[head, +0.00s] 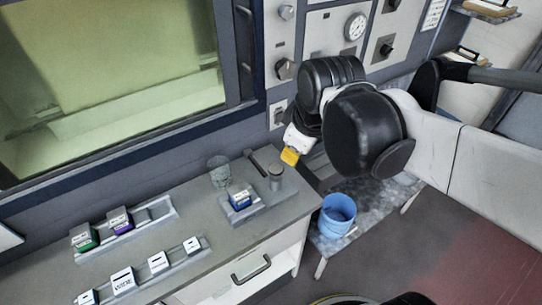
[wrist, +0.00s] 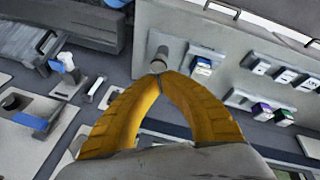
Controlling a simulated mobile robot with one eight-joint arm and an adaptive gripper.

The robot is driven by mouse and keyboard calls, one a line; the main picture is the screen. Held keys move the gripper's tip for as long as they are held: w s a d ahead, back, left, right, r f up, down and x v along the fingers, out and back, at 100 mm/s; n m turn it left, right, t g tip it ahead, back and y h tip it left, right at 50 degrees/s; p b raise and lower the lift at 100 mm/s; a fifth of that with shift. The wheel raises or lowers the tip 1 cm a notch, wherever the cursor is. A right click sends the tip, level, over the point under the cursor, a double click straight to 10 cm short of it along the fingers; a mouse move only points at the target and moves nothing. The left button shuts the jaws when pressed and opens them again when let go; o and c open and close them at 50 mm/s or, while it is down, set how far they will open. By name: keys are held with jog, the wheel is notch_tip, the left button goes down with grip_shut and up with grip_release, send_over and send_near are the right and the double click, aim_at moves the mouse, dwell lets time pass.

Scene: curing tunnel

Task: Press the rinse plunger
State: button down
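A short grey cylinder, which looks like the rinse plunger (head: 275,178), stands upright at the right end of a grey base on the counter. It also shows in the wrist view (wrist: 160,58), just beyond my fingertips. My gripper (head: 290,156) has yellow fingers and hangs above and slightly right of the cylinder in the head view. In the wrist view, the fingertips of my gripper (wrist: 160,77) meet with nothing seen between them. They overlap the near end of the cylinder in that picture; I cannot tell whether they touch it.
Racks with small labelled containers (head: 122,222) lie further left. A blue bucket (head: 337,215) stands lower right. A control panel (head: 330,30) rises behind.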

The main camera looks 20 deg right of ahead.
aim_at(273, 167)
jog(key=w+a+r+n+g+p, duration=0.1)
jog(key=w+n+g+p, duration=0.3)
jog(key=w+n, duration=0.5)
jog(key=n+p, duration=0.2)
jog(key=n, duration=0.2)
jog(key=shift+w+a+r+p, duration=0.15)
jog(key=shift+a+p, duration=0.2)
notch_tip(273, 167, down, 14)
jog(key=b, duration=0.3)
jog(key=shift+b, duration=0.3)
